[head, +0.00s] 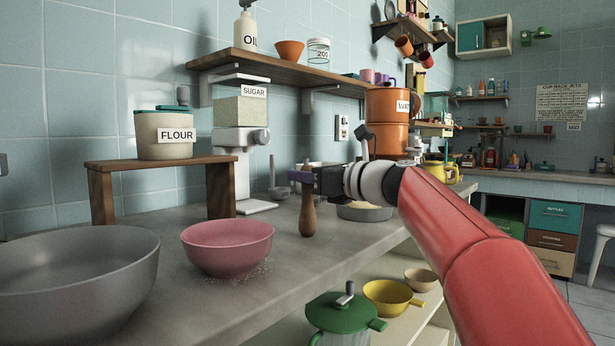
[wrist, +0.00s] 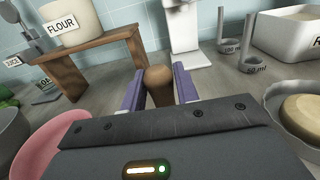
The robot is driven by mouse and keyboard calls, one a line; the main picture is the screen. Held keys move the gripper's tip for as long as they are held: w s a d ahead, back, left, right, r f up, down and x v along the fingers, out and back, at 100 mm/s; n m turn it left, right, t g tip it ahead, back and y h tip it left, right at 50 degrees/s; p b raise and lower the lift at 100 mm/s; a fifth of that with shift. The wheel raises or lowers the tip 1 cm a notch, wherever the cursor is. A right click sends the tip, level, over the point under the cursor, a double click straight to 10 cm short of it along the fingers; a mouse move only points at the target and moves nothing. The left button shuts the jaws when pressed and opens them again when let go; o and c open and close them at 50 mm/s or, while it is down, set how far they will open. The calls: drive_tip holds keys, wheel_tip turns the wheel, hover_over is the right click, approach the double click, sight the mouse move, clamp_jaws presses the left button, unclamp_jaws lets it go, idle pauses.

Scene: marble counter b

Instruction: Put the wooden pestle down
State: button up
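The wooden pestle (head: 308,217) is upright in the head view, its thick end down, at or just above the grey counter; I cannot tell whether it touches. My gripper (head: 302,177) is shut on its upper part, with the arm reaching in from the right. In the wrist view, the pestle's rounded top (wrist: 159,77) sits between the two purple fingers of my gripper (wrist: 158,88). The pestle's lower part is hidden there.
A pink bowl (head: 228,250) and a large grey bowl (head: 75,280) stand to the left on the counter. A wooden riser (head: 160,162) holds the flour jar (head: 165,135). A pan (head: 364,212) is at right.

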drive_tip(key=shift+o, duration=1.4)
drive_tip(key=shift+r, duration=0.15)
drive_tip(key=v, duration=1.2)
drive_tip(key=shift+b, duration=0.3)
drive_tip(key=shift+s, duration=0.1)
